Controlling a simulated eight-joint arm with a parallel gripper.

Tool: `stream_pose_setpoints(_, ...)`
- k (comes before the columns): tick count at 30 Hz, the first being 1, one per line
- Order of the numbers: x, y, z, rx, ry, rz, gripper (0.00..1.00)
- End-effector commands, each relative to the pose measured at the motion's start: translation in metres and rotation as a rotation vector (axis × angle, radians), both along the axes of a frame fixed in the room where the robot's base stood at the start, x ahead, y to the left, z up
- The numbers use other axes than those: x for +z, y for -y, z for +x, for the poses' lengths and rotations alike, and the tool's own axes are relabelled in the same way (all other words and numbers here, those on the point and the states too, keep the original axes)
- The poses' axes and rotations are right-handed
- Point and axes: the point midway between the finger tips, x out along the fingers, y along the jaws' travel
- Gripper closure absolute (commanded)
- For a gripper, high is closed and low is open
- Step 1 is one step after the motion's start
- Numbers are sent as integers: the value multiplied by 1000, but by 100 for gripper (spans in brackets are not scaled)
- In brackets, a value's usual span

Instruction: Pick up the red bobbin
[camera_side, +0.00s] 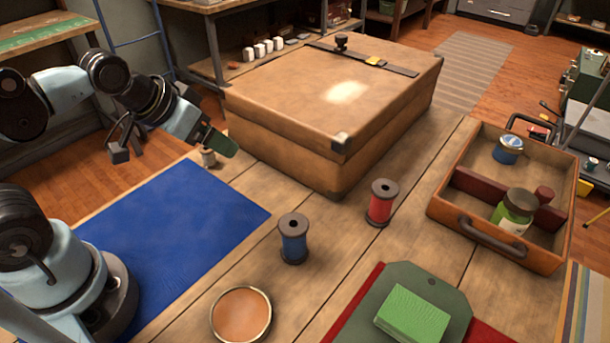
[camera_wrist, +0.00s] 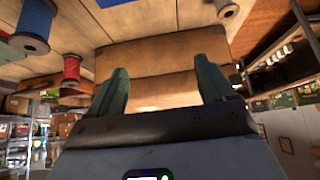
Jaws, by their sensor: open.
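The red bobbin (camera_side: 381,208) stands upright on the wooden table, between the brown case and the drawer-like tray, with dark ends. It also shows in the wrist view at left (camera_wrist: 71,69). My gripper (camera_side: 222,143) is in the air near the case's left corner, far to the left of the red bobbin. In the wrist view its two green fingers (camera_wrist: 163,72) are spread apart with nothing between them; the case lies beyond. A blue bobbin (camera_side: 293,245) stands upright nearer the camera, and also shows in the wrist view (camera_wrist: 33,22).
The large brown case (camera_side: 290,160) stands behind the bobbins. A small pale spool (camera_side: 208,158) is just below my gripper. A blue mat (camera_side: 170,225), round orange dish (camera_side: 241,315), green block (camera_side: 411,314) on a green board, and wooden tray (camera_side: 478,240) with jars surround the table area.

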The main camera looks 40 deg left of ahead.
Motion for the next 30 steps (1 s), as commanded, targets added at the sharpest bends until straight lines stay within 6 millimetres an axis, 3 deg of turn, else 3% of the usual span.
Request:
stream_pose_setpoints(8, 0, 0, 0, 0, -1, 0, 17)
stream_pose_setpoints(12, 0, 0, 0, 0, -1, 0, 30)
stream_pose_setpoints(21, 2, 2, 2, -7, -6, 1, 30)
stream_pose_setpoints(26, 17, 14, 17, -62, -49, 13, 30)
stream_pose_setpoints(30, 36, 35, 41, -150, -118, 34, 30)
